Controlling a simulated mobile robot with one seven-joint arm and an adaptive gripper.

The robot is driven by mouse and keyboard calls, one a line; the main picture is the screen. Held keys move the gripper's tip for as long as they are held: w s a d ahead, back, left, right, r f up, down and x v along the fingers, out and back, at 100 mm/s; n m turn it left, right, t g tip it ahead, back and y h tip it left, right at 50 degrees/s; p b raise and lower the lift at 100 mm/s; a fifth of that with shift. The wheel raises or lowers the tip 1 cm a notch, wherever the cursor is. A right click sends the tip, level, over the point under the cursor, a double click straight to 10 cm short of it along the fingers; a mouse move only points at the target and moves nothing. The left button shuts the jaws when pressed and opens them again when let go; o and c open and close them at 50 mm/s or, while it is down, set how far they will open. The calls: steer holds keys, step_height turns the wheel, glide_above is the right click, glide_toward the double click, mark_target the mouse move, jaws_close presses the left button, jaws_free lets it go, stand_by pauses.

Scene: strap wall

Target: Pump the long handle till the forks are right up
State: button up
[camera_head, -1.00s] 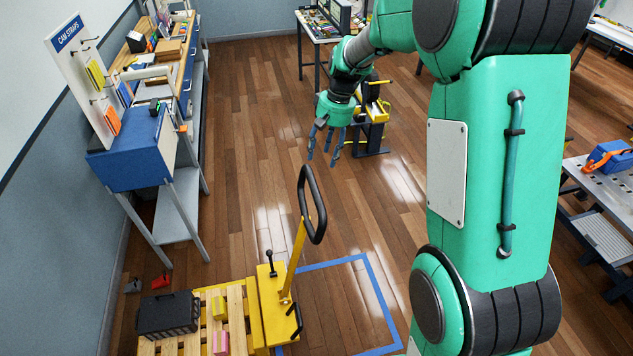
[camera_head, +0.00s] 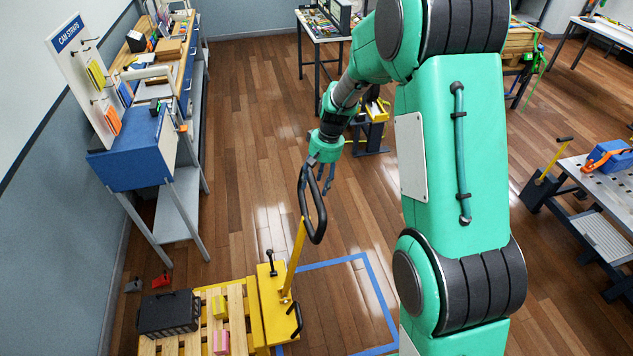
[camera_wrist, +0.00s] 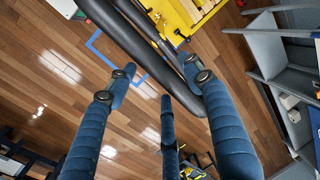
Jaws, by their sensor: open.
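The long handle is a yellow bar topped by a black loop (camera_head: 319,222). It rises, slightly tilted, from the yellow pallet jack (camera_head: 273,303) at the lower middle of the head view. My gripper (camera_head: 324,182) is open at the loop's upper end and partly behind it. In the wrist view the black loop (camera_wrist: 150,45) crosses from the top to near my open fingers (camera_wrist: 165,95). I cannot tell whether any finger touches it. The forks are hidden under the wooden pallet (camera_head: 176,346).
A black crate (camera_head: 167,315) and yellow and pink blocks lie on the pallet. Blue tape (camera_head: 372,290) marks the floor beside the jack. A workbench (camera_head: 130,165) lines the left wall. A perforated table (camera_head: 605,185) stands at right. The middle floor is clear.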

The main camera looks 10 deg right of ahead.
steer(key=shift+f, duration=0.1)
jaws_close()
steer(key=shift+d, duration=0.15)
